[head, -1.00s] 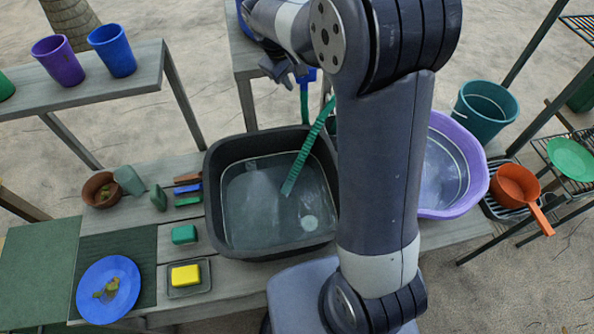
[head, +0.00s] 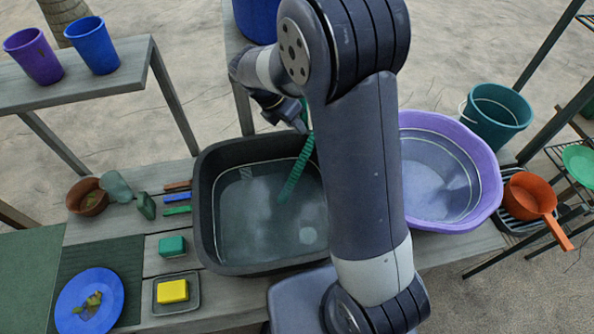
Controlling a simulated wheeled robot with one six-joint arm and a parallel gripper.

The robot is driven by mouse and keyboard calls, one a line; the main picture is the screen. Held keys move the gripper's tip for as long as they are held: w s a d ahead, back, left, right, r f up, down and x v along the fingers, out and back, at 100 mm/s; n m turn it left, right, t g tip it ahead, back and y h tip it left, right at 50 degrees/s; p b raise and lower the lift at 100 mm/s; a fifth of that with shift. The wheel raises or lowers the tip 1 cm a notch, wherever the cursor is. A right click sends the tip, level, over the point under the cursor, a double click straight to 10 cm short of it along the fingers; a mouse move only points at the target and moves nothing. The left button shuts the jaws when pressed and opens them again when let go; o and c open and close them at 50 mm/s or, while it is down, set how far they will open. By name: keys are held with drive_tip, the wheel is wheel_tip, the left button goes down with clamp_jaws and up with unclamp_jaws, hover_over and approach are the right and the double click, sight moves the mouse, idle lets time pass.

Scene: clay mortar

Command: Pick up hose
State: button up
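The green ribbed hose (head: 296,168) hangs down into the dark basin (head: 205,215), its lower end over the water. Its upper part is hidden behind my gripper and arm. My gripper (head: 302,122) is at the upper visible end of the hose, above the basin's back edge. Its fingers are small and partly hidden, so I cannot tell whether they touch the hose or are open.
A purple tub (head: 480,190) stands right of the basin, partly behind my arm. A blue plate (head: 75,312), a yellow sponge (head: 172,291) and a brown pot (head: 90,197) are on the left. Blue (head: 93,45) and purple (head: 33,57) cups stand on the back-left bench.

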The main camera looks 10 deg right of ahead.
sight(308, 143)
drive_tip(key=shift+p+x, duration=0.55)
drive_tip(key=shift+x, duration=4.25)
drive_tip(key=shift+s+a, duration=0.1)
drive_tip(key=shift+a, duration=0.05)
drive_tip(key=c, duration=0.6)
wheel_tip(308, 143, up, 28)
drive_tip(key=w+d+r+p, duration=0.5)
drive_tip(key=r+p, duration=0.1)
drive_tip(key=p, duration=0.3)
drive_tip(key=shift+d+r, duration=0.3)
drive_tip(key=shift+r, duration=0.05)
